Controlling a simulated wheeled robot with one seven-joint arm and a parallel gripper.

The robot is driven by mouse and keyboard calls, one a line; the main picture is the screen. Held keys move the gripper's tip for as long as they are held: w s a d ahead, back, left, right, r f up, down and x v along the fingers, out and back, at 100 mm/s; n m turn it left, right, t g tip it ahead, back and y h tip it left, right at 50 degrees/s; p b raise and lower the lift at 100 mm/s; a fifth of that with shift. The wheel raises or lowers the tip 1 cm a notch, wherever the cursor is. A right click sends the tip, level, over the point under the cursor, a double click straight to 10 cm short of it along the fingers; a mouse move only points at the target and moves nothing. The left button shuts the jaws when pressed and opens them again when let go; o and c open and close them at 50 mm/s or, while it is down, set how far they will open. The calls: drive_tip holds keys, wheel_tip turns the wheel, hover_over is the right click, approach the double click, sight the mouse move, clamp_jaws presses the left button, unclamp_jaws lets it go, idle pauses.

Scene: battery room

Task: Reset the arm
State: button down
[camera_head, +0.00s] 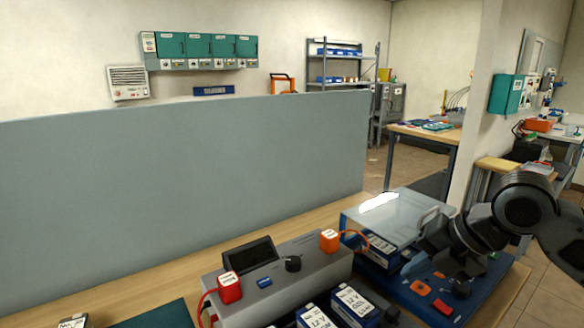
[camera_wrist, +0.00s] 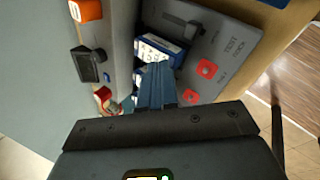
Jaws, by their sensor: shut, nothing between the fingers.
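My gripper (camera_wrist: 158,72) is shut and empty in the wrist view, its fingers side by side above the test station. In the head view my arm reaches in from the right edge, and its end hangs beside the station's clear cover (camera_head: 395,212). The fingertips are hard to make out there. The blue station base (camera_head: 425,290) carries orange-red buttons. Blue-and-white batteries stand under the cover, and one battery (camera_wrist: 160,48) shows just past the fingers in the wrist view.
A grey charger unit (camera_head: 300,262) with a dark screen, a knob and red and orange plugs stands left of the station. More batteries (camera_head: 355,300) sit in front of it. A tall grey panel (camera_head: 180,180) closes off the bench's back. Open floor lies to the right.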

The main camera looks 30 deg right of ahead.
drive_tip(key=w+a+r+m+t+y, duration=0.1)
drive_tip(key=w+a+r+m+t, duration=0.3)
drive_tip(key=a, duration=0.3)
drive_tip(key=w+a+r+m+t+y, duration=0.1)
drive_tip(key=w+a+r+m+t, duration=0.3)
drive_tip(key=a, duration=0.3)
drive_tip(key=w+a+r+m+t+y, duration=0.1)
drive_tip(key=w+a+r+m+t, duration=0.3)
drive_tip(key=a, duration=0.3)
drive_tip(key=s+a+f+m+g+h, duration=0.1)
drive_tip(key=s+a+f+m+h, duration=0.15)
drive_tip(key=s+f+m, duration=0.55)
drive_tip(key=s+a+f+m+h, duration=0.2)
drive_tip(key=s+f+m+h, duration=0.3)
drive_tip(key=s, duration=0.5)
drive_tip(key=s+d+f+g+y, duration=0.1)
drive_tip(key=s+d+f, duration=0.1)
drive_tip(key=s, duration=0.9)
drive_tip(key=s+d+f+n+g+y, duration=0.1)
drive_tip(key=s+d+f, duration=0.1)
drive_tip(key=s, duration=0.9)
drive_tip(key=shift+d+f, duration=0.35)
drive_tip(key=shift+d, duration=0.1)
